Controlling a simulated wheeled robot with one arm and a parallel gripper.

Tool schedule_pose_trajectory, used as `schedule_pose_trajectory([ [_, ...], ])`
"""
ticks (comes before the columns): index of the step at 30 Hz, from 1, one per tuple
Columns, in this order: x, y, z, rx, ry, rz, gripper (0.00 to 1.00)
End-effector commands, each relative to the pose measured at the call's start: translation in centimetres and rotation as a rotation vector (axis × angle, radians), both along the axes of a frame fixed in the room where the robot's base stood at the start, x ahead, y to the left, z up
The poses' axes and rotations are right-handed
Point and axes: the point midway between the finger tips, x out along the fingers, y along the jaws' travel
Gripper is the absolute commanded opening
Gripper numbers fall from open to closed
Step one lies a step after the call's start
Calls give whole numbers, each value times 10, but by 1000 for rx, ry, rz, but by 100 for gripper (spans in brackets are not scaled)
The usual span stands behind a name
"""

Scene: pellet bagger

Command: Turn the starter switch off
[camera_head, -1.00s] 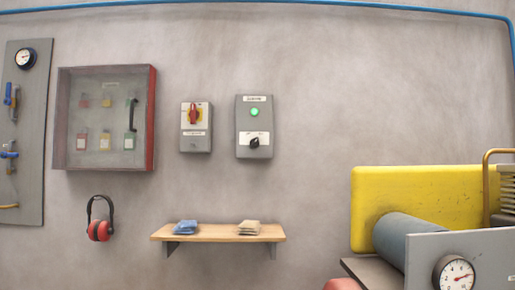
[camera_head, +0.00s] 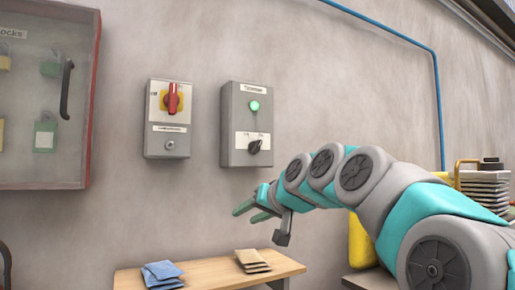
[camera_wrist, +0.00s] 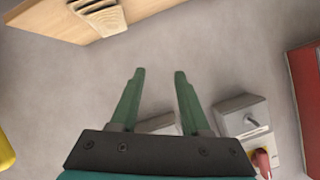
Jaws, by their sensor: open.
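The starter box (camera_head: 233,128) is a grey box on the wall with a lit green lamp (camera_head: 253,106) and, below it, a black knob switch (camera_head: 255,147) on a white plate. The knob's handle slants, its upper end toward the right. My gripper (camera_head: 243,212) is in front of the wall, lower in the picture than the box and apart from the knob. In the wrist view its two green fingers (camera_wrist: 157,72) are spread with nothing between them. A grey box, apparently the starter box (camera_wrist: 158,122), is mostly hidden behind the fingers there; its knob is not visible.
A grey isolator box (camera_head: 167,120) with a red rotary handle (camera_head: 172,98) hangs left of the starter box. A red-framed padlock cabinet (camera_head: 92,110) is farther left. A wooden shelf (camera_head: 207,272) with blue and tan packets is below. A blue pipe (camera_head: 436,100) runs at right.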

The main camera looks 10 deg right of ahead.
Motion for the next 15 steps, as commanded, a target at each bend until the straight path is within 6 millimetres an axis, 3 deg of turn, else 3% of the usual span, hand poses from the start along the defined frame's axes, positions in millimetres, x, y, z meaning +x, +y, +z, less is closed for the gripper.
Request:
schedule_pose_trajectory([
  [1, 13, -11, 32, 34, -68, -20, 46],
  [3, 26, -24, 68, 74, -151, -44, 46],
  [7, 37, -49, 123, 134, -276, -83, 46],
  [12, 42, -68, 156, 170, -357, -112, 46],
  [15, 43, -71, 163, 176, -370, -116, 46],
])
